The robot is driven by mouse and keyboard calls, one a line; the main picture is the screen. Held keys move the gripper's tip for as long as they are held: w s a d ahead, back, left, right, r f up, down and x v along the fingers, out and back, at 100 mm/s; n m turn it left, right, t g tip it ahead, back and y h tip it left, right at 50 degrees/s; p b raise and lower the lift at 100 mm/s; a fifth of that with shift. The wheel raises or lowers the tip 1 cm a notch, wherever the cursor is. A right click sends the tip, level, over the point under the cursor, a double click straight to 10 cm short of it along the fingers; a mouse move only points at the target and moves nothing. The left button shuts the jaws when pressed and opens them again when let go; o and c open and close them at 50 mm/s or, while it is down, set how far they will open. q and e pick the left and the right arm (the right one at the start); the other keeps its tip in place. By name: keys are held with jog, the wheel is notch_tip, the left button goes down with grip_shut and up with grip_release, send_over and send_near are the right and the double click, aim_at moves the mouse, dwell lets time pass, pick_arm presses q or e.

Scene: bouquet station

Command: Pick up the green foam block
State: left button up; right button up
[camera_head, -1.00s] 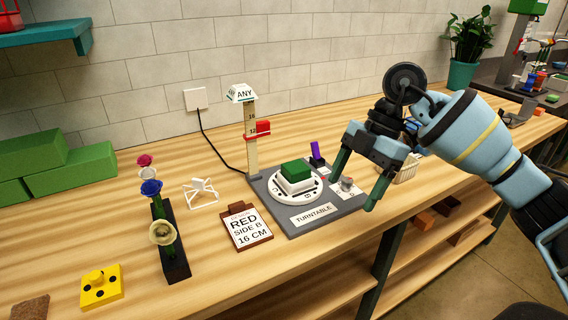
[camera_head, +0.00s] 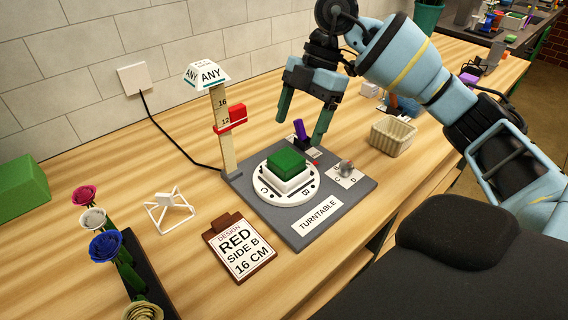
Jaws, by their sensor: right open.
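The green foam block (camera_head: 286,162) sits in a white holder on the round white turntable disc (camera_head: 287,197), which rests on a grey base plate (camera_head: 318,230) labelled TURNTABLE. My right gripper (camera_head: 300,128) is open and empty, with its two green fingers pointing down. It hangs above the back of the base plate, behind and a little right of the block and apart from it. A purple piece (camera_head: 299,130) stands on the plate near the fingers. My left gripper is not in view.
A ruler post (camera_head: 222,130) with a red slider stands left of the plate. A brown design card (camera_head: 240,248), a white wire stand (camera_head: 168,210) and a rack of flowers (camera_head: 135,275) are at the left. A ribbed basket (camera_head: 391,136) stands right. A larger green block (camera_head: 22,190) is far left.

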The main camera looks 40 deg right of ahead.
aim_at(287, 157)
jog(key=shift+x, duration=3.6)
jog(key=c, duration=1.1)
